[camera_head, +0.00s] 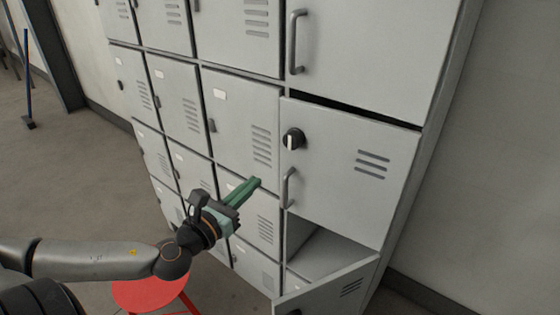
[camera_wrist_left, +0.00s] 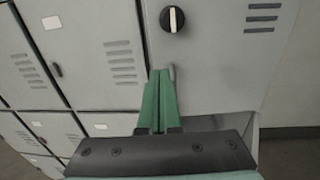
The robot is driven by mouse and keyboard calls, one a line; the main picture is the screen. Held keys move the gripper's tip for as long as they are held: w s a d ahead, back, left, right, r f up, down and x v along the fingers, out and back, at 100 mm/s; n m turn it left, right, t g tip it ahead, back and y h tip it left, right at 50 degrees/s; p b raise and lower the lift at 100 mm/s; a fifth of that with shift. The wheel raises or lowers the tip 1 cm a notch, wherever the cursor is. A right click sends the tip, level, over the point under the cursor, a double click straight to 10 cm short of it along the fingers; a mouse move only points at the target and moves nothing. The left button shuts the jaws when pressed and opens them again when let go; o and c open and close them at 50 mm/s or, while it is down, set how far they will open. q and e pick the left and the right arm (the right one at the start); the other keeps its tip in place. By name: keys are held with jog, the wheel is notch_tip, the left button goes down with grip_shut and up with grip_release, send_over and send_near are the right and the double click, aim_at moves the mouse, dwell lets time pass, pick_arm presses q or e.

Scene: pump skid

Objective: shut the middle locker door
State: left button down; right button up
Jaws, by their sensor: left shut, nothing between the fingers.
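The middle locker door (camera_head: 340,170) is the grey door in the right column with a round dark knob (camera_head: 292,139), a bar handle (camera_head: 288,188) and vent slots. A dark gap runs along its top edge, so it stands slightly ajar. My left gripper (camera_head: 257,182) has green fingers, shut and empty, just left of the handle. In the left wrist view the fingertips (camera_wrist_left: 160,73) point at the left edge of the middle door (camera_wrist_left: 215,65), below its knob (camera_wrist_left: 172,19), and partly cover the handle. I cannot tell whether they touch. My right gripper is not in view.
The lower door (camera_head: 330,290) of the same column hangs wide open below, showing a shelf inside. The upper door (camera_head: 370,50) looks shut. Smaller lockers (camera_head: 240,115) fill the left. A red stool (camera_head: 150,292) stands under my left arm. Floor at the left is mostly clear.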

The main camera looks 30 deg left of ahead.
aim_at(284, 150)
pick_arm(q)
jog(key=shift+w+p, duration=0.8)
jog(key=shift+w, duration=5)
jog(key=w, duration=0.1)
jog(key=w+h, duration=0.1)
jog(key=shift+w+a+f+m+h+b, duration=0.1)
jog(key=shift+w+a+m+h+b, duration=0.1)
jog(key=shift+w+m+h+b, duration=0.15)
jog(key=shift+w+m+h, duration=0.1)
jog(key=shift+m+h, duration=0.15)
jog(key=shift+a+r, duration=0.1)
jog(key=shift+r, duration=0.25)
jog(key=shift+r, duration=0.1)
